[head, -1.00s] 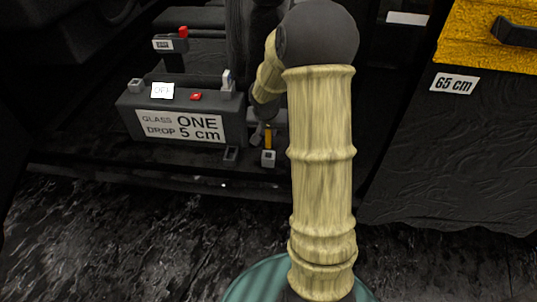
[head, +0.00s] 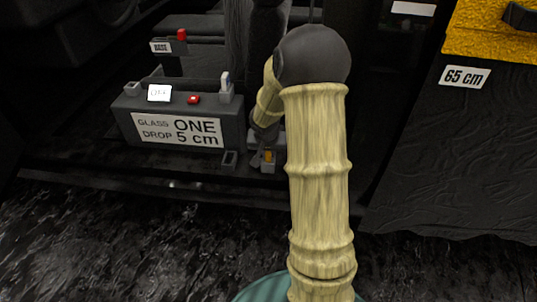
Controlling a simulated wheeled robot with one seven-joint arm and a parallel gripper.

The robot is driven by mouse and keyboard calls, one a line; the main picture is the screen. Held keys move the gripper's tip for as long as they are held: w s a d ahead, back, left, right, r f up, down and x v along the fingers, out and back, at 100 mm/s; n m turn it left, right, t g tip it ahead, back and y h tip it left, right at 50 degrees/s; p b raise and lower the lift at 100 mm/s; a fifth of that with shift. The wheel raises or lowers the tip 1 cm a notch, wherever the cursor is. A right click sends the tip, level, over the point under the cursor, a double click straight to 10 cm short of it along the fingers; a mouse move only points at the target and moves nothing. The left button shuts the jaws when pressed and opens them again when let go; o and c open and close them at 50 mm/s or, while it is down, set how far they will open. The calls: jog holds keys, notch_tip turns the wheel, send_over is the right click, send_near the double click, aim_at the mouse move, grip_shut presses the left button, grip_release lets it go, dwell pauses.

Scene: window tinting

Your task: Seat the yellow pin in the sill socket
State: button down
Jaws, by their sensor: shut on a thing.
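The yellow pin (head: 268,156) shows as a short yellow end at the top of a small grey socket (head: 268,168) on the sill, right of the labelled box. Its lower part is hidden, apparently inside the socket; I cannot tell if it is fully down. My gripper (head: 260,156) is shut on the pin, with the dark fingers close over the socket. My arm hides part of the gripper and the area to its right.
The dark box (head: 180,118) reads "GLASS DROP ONE 5 cm" and carries a red button (head: 193,99) and an OFF plate (head: 159,92).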

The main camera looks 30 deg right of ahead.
jog(key=shift+r, duration=0.1)
jog(key=shift+f+b, duration=0.3)
jog(key=shift+b, duration=0.05)
jog(key=shift+f, duration=0.1)
